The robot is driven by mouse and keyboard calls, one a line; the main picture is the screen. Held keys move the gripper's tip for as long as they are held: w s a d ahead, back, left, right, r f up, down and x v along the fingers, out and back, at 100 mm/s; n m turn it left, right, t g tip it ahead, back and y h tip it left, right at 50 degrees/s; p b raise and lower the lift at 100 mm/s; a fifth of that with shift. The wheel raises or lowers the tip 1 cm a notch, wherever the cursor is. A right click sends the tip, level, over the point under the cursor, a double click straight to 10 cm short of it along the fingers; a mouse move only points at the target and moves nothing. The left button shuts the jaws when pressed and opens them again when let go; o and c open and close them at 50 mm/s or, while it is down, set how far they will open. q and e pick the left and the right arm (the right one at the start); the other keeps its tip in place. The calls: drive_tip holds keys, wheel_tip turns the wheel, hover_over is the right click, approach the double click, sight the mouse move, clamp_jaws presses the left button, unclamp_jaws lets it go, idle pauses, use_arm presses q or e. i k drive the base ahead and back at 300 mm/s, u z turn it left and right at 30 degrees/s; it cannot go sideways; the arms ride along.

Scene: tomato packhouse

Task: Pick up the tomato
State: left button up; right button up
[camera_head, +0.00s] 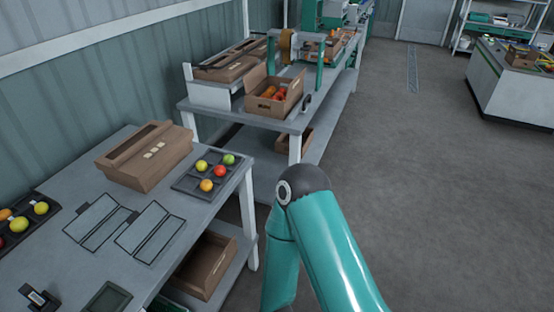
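A dark tray (184,184) on the near table holds several tomatoes: a yellow one (201,165), a green one (229,159), a red one (220,171) and an orange one (206,185). A second dark tray (42,229) at the left edge holds yellow tomatoes (41,208), an orange one (5,214) and a red one cut off by the frame. More red and orange produce (274,93) lies in an open carton on the table behind. My teal arm rises at the bottom centre, right of the near table. Neither gripper shows.
Two outlined rectangles (150,232) mark the tabletop (215,205). Small dark devices (40,297) lie at the front. An open box (205,265) sits on the lower shelf. The floor to the right is clear.

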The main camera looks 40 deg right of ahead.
sight(227, 159)
drive_tip(key=u, duration=0.8)
drive_tip(key=i, duration=0.1)
drive_tip(key=z, duration=1.55)
drive_tip(key=k, duration=0.95)
drive_tip(key=z, duration=0.2)
drive_tip(key=i, duration=0.95)
drive_tip(key=u, duration=0.25)
drive_tip(key=k, duration=0.8)
drive_tip(key=z, duration=0.2)
drive_tip(key=i, duration=0.7)
